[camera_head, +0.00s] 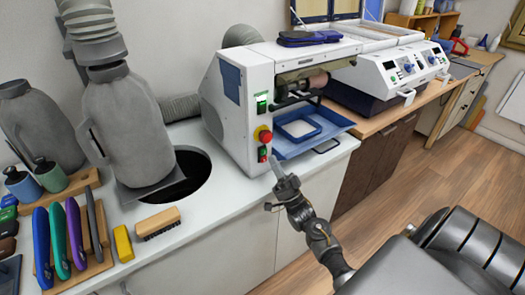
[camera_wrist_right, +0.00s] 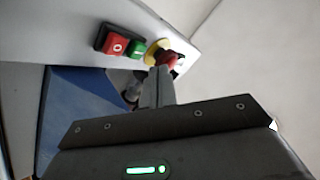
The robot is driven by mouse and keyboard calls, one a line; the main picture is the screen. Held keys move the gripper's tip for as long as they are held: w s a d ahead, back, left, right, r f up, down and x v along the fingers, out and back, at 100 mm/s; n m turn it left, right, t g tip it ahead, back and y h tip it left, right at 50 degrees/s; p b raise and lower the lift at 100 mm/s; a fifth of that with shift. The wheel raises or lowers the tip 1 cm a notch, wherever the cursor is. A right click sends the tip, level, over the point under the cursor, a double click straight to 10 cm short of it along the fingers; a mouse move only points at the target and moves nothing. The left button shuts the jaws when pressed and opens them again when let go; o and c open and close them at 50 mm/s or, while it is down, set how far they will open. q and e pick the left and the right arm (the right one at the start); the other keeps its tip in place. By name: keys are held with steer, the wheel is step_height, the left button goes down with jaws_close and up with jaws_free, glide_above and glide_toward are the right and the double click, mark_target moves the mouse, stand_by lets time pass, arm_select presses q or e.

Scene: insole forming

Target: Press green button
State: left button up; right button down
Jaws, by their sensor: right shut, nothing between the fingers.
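The green button (camera_head: 262,150) is on the lower switch of the white machine's front panel, with a red button below it. In the right wrist view the green button (camera_wrist_right: 138,48) sits between the red button (camera_wrist_right: 117,45) and the red-and-yellow emergency stop (camera_wrist_right: 160,52). My right gripper (camera_head: 275,163) is shut and empty, its tips close to the lower switch. In the right wrist view the shut fingers (camera_wrist_right: 159,80) overlap the edge of the emergency stop; I cannot tell whether they touch anything. My left gripper is not in view.
Another green switch (camera_head: 262,103) is higher on the panel. A blue tray (camera_head: 325,120) juts from the machine beside my right gripper. A brush (camera_head: 158,223) and a yellow block (camera_head: 123,243) lie on the white counter. The floor at right is open.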

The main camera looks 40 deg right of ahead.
steer(key=shift+s+p, duration=0.35)
steer(key=shift+s, duration=1)
steer(key=shift+a+f+y, duration=0.1)
steer(key=shift+y, duration=0.2)
